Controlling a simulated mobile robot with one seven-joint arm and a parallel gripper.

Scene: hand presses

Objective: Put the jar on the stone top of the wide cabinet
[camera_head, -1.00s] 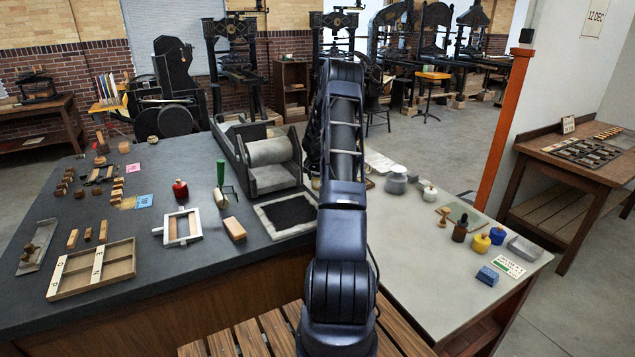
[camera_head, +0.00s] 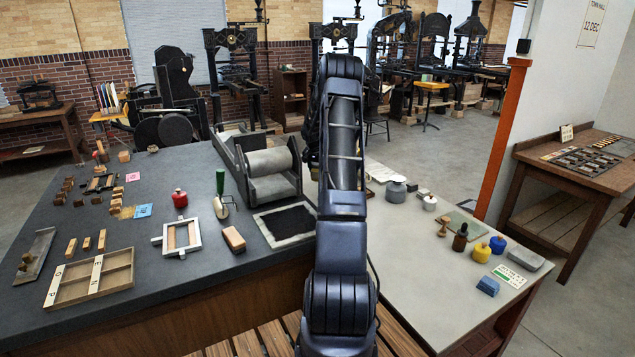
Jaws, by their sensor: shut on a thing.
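My arm reaches straight away from me up the middle of the view and hides its own end, so my gripper and anything in it are out of sight. A wide cabinet with a dark grey stone-like top (camera_head: 200,265) fills the left and centre. A red jar (camera_head: 180,199) stands on it. I cannot tell which jar is meant.
The dark top carries a roller press (camera_head: 268,170), a wooden tray (camera_head: 90,279), a small frame (camera_head: 181,237), a hand roller (camera_head: 220,205) and small blocks. Bare dark surface shows at its front and middle. A light table top (camera_head: 420,275) adjoins on the right. An orange post (camera_head: 503,130) stands beyond.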

